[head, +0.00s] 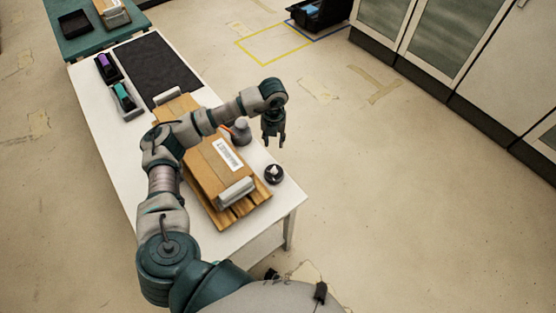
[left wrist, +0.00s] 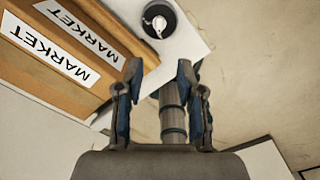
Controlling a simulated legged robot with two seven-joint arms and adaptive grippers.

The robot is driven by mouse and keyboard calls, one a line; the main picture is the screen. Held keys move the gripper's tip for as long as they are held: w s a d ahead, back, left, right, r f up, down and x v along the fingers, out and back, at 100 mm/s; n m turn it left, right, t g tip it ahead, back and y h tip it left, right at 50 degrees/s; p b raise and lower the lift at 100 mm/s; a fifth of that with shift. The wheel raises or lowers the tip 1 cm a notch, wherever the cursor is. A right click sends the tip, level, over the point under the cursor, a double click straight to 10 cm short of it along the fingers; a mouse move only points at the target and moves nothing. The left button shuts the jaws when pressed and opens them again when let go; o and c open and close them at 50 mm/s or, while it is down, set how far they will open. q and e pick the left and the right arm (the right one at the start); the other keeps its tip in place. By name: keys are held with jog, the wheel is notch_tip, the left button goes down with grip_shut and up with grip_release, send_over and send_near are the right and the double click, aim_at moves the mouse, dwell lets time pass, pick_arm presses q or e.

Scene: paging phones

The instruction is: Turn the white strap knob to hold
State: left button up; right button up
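The white strap knob (head: 274,171) sits on a round black base near the right edge of the white table. In the left wrist view the knob (left wrist: 159,22) shows at the top, beyond the fingertips; its markings are too small to read. My left gripper (head: 273,143) points downward, above and behind the knob in the head view, apart from it. In the left wrist view its two fingers (left wrist: 158,75) are spread, with nothing between them. My right gripper is not in view.
A cardboard box (head: 208,160) with a white label lies on a wooden board beside the knob. A grey object (head: 241,131) stands behind it. A black mat (head: 157,68) and purple and teal handheld devices (head: 124,97) lie farther back.

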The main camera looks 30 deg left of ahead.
pick_arm(q)
send_over(273, 168)
notch_tip(273, 168, down, 5)
notch_tip(273, 168, down, 10)
jog(key=shift+d+f+p, duration=0.1)
jog(key=shift+f+p, duration=0.15)
jog(key=shift+p, duration=0.15)
jog(key=shift+d+f, duration=0.15)
jog(key=shift+f, duration=0.3)
jog(key=shift+d, duration=0.1)
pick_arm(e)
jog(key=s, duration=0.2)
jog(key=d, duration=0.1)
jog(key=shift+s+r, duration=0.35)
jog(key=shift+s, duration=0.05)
pick_arm(q)
jog(key=shift+a, duration=0.2)
grip_shut()
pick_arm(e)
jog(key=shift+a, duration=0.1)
